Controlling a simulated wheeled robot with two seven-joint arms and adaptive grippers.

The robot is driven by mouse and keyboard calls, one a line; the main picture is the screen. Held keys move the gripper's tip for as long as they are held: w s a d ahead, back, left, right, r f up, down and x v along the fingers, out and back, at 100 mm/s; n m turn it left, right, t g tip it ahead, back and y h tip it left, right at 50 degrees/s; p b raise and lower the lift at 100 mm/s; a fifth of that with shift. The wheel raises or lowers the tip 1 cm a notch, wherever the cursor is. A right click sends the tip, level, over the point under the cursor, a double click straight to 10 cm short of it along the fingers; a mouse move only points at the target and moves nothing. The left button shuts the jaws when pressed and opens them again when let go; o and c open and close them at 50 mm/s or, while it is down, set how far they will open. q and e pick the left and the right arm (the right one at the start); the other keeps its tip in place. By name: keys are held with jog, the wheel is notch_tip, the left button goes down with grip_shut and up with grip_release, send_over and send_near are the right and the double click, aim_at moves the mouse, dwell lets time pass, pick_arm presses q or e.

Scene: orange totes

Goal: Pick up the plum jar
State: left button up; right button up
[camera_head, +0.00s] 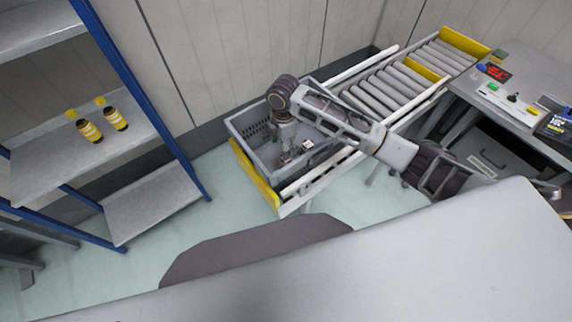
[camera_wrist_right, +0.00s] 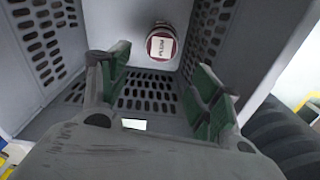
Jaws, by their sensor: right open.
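The plum jar (camera_wrist_right: 161,44) shows in the right wrist view, with a dark red body and a pale label reading PLUM. It is inside a grey tote (camera_head: 240,128), near a corner of its perforated walls. My right gripper (camera_wrist_right: 158,76) is open, with its green-padded fingers spread apart and nothing between them. The jar lies beyond the fingertips, roughly centred between them and apart from them. In the head view my right gripper (camera_head: 286,157) points down into the tote. A small pale item (camera_head: 308,146) beside it may be the jar; I cannot tell. My left gripper is not in view.
The tote sits at the near end of a roller conveyor (camera_head: 385,92) with yellow ends. A shelf rack (camera_head: 75,150) with two yellow-and-black bottles (camera_head: 89,131) stands left. A table (camera_head: 520,115) with small items is at right. The tote walls closely surround the gripper.

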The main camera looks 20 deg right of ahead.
jog(key=shift+f, duration=0.15)
jog(key=shift+w+f, duration=0.1)
jog(key=shift+f, duration=4.1)
jog(key=shift+d, duration=0.1)
jog(key=shift+d+f, duration=0.25)
jog(key=shift+f, duration=0.75)
jog(key=shift+d+f, duration=0.25)
jog(key=shift+f, duration=0.7)
jog(key=shift+w+f, duration=0.1)
jog(key=shift+f, duration=0.55)
jog(key=c, duration=1)
jog(key=shift+c, duration=0.3)
jog(key=shift+r, duration=0.1)
